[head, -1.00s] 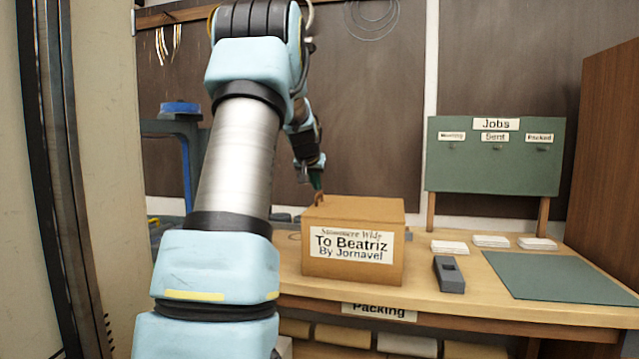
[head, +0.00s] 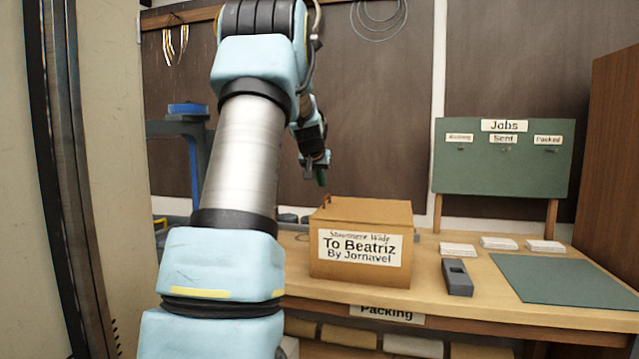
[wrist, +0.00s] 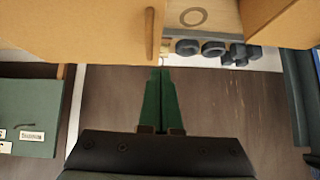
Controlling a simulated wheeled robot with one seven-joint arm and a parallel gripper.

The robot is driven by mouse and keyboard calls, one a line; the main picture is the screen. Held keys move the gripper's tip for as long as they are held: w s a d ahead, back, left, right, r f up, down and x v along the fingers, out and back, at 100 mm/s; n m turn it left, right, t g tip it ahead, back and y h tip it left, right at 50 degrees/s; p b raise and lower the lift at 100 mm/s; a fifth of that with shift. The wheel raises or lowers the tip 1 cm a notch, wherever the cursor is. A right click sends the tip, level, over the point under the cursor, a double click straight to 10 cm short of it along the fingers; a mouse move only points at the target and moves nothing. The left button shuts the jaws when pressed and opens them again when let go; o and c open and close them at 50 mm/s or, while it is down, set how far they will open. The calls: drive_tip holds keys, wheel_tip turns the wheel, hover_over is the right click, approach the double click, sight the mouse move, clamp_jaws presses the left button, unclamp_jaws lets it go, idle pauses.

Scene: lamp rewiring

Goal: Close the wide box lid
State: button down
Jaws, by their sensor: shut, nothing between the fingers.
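The wide box (head: 410,262) is brown cardboard with a white label reading "To Beatriz By Jornavel". It stands on the left part of the packing bench. Its lid (head: 370,211) lies about flat across the top in the head view; I cannot tell whether it is fully seated. A small upright tab (head: 327,200) shows at its back left corner. My gripper (head: 321,180) is just above that corner, apart from the box. In the wrist view, its green fingers (wrist: 160,72) are together and empty, close to a tan box surface (wrist: 75,28) with a thin brown bar (wrist: 149,35).
The bench (head: 430,285) also holds a dark grey block (head: 457,278), several white card stacks (head: 499,243) and a green mat (head: 565,280). A green Jobs board (head: 500,180) stands behind. Several dark round items (wrist: 210,48) show in the wrist view.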

drive_tip(key=w+a+r+b+v, duration=0.1)
drive_tip(key=a+b+v, duration=0.15)
drive_tip(key=v, duration=0.65)
drive_tip(key=s+d+f+g+p, duration=0.1)
drive_tip(key=s+f+g, duration=0.1)
drive_tip(key=s+f, duration=0.6)
drive_tip(key=s+d+f+g+p, duration=0.1)
drive_tip(key=s+f+g, duration=0.2)
drive_tip(key=s+f, duration=0.6)
drive_tip(key=s+d+f+n+g+y+p, duration=0.1)
drive_tip(key=s+f, duration=0.7)
drive_tip(key=s, duration=1.1)
drive_tip(key=shift+d+f+g+p, duration=0.2)
drive_tip(key=shift+g+p, duration=0.1)
drive_tip(key=shift+g, duration=0.5)
